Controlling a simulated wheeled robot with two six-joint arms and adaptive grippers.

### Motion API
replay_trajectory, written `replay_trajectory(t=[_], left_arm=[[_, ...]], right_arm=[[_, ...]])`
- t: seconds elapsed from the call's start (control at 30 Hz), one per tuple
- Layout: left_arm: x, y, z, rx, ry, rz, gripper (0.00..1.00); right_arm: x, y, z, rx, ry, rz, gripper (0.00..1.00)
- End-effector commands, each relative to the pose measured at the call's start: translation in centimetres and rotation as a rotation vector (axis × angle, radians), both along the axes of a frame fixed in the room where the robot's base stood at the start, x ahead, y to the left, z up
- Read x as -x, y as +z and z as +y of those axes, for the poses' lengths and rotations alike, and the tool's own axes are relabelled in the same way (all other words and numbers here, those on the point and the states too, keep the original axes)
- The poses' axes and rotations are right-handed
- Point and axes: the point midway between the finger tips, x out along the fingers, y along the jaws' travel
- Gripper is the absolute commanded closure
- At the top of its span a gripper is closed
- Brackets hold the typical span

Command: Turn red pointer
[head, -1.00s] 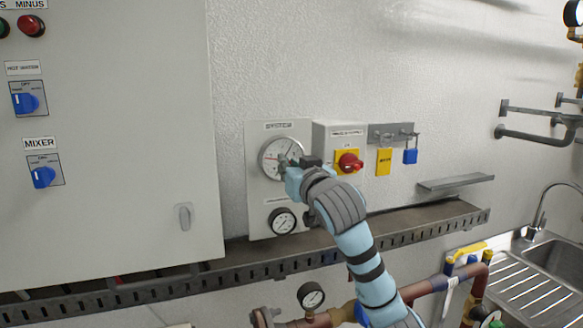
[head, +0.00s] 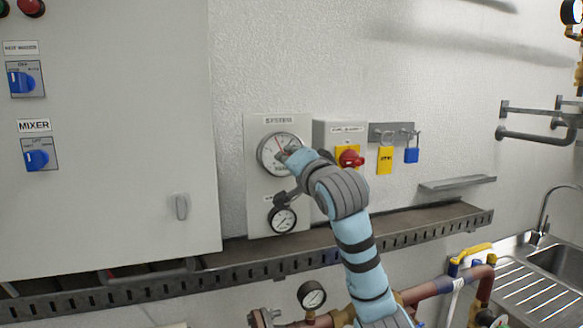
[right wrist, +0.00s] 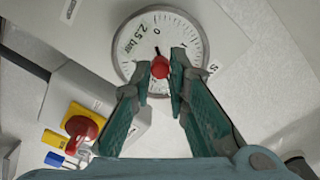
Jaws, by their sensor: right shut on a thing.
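In the right wrist view, the right gripper's fingertips (right wrist: 162,73) are shut on the red knob, one on each side. My left gripper is not in view.
A smaller gauge (head: 283,219) is below. A grey cabinet (head: 120,120) stands left. A perforated metal tray (head: 240,270) runs beneath.

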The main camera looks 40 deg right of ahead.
Motion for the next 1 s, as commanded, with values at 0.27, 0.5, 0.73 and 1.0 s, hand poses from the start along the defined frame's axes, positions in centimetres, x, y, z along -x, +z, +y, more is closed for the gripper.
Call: replay_trajectory(t=[0.27,0.5,0.73,1.0], left_arm=[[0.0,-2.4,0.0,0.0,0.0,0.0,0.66],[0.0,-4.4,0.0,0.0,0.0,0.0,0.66],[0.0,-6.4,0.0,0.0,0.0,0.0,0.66],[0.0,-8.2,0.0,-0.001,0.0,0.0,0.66]], right_arm=[[0.1,-0.2,0.0,-0.243,0.0,-0.094,1.0],[0.1,-0.2,-0.1,-0.458,0.0,-0.169,1.0],[0.1,-0.2,-0.1,-0.661,0.0,-0.239,1.0],[0.1,-0.2,-0.1,-0.85,0.0,-0.305,1.0]])
